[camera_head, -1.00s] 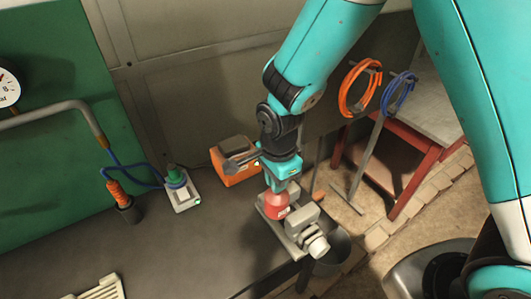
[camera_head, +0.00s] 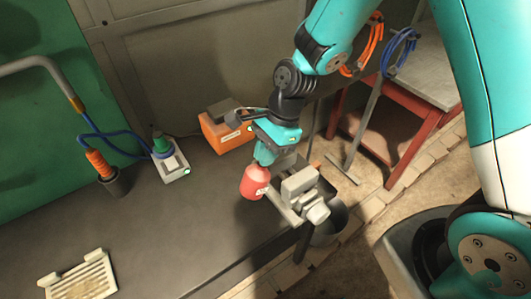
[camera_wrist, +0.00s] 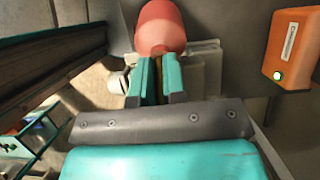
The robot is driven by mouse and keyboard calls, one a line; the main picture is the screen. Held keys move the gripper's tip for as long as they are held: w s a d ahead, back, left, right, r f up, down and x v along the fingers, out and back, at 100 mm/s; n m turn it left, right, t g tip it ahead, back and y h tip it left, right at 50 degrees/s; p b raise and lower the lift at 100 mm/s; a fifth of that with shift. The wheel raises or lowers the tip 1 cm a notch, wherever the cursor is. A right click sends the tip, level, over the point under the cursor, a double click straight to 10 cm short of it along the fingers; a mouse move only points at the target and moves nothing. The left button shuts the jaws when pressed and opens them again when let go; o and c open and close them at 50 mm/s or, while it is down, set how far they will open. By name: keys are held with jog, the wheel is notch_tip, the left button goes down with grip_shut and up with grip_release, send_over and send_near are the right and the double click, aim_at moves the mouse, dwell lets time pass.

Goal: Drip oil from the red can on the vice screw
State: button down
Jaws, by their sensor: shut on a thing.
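The red can (camera_head: 255,182) hangs tilted from my gripper (camera_head: 266,154), just left of the grey vice (camera_head: 302,187) on the bench. In the wrist view the red can (camera_wrist: 160,27) shows beyond the gripper (camera_wrist: 155,75), whose teal fingers are shut on it. Part of the vice (camera_wrist: 205,65) shows behind the can there. The can's spout is not clearly visible in either view. The vice screw is too small to tell apart from the vice body. I cannot tell whether the can touches the vice.
An orange box (camera_head: 226,131) stands behind the can. A white device with a green top (camera_head: 168,160) and an orange-handled tool in a dark holder (camera_head: 108,172) stand left. A pale rack (camera_head: 80,277) lies front left. A bucket (camera_head: 328,228) sits below the bench edge. The middle bench is clear.

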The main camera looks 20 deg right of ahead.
aim_at(267, 171)
jog(key=shift+f+g+y+b, duration=0.35)
jog(key=shift+f+y+b, duration=0.7)
jog(key=shift+f+b, duration=0.8)
jog(key=shift+f+g+y+b, duration=0.35)
jog(key=shift+f+y+b, duration=0.85)
jog(key=shift+b, duration=1.15)
notch_tip(267, 171, down, 2)
jog(key=b, duration=0.2)
jog(key=shift+f+b, duration=0.2)
jog(key=shift+b, duration=0.2)
jog(key=shift+d+r+g+y+p, duration=0.15)
jog(key=shift+r+g+y+p, duration=0.15)
jog(key=shift+r+y+p, duration=0.7)
jog(key=shift+w+d+f+y+p, duration=0.15)
jog(key=shift+y+p, duration=0.2)
jog(key=shift+p, duration=0.5)
